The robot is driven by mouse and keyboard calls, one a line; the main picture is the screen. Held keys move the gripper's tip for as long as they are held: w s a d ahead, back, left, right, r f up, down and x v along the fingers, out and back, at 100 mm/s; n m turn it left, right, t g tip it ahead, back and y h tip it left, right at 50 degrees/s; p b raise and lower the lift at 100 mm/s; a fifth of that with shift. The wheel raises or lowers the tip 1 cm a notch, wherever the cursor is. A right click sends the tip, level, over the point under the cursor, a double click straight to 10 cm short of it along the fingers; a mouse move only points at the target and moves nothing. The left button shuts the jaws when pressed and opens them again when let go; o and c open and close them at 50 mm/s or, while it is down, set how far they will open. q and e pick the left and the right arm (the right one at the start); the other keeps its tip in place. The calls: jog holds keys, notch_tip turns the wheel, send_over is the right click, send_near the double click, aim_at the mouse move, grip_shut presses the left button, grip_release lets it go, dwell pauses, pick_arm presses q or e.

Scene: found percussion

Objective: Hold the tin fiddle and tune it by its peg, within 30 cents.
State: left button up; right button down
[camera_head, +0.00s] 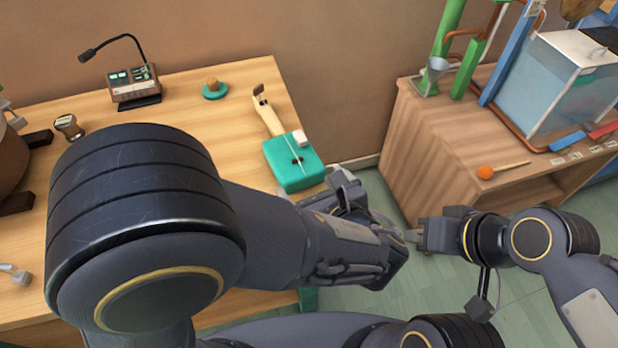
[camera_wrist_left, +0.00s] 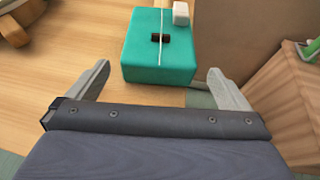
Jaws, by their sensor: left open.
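The tin fiddle (camera_head: 290,170) lies near the right edge of the left table, with a teal box body, a pale neck and a string along it. A dark peg-like piece (camera_head: 258,89) is at the neck's far end. A white block (camera_head: 301,138) is at the body's right side. In the left wrist view the teal body (camera_wrist_left: 140,62) is just beyond and between my open, empty left gripper fingers (camera_wrist_left: 160,84). My left gripper (camera_head: 338,186) is beside the body's near end in the head view. My right gripper (camera_head: 414,236) is over the floor gap; its jaws are unclear.
A device with a display and gooseneck microphone (camera_head: 133,84) stands at the table's back. A teal disc with a knob (camera_head: 213,88) is near the fiddle. The right table (camera_head: 450,140) holds a water tank (camera_head: 560,80) and an orange-headed mallet (camera_head: 487,172). A floor gap separates the tables.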

aim_at(299, 169)
pick_arm(q)
jog(key=b+x, duration=0.1)
jog(key=x, duration=0.6)
jog(key=shift+w+a+f, duration=0.1)
jog(key=shift+w, duration=0.1)
jog(key=shift+c, duration=0.3)
jog(key=c, duration=0.9)
jog(key=shift+c, duration=0.2)
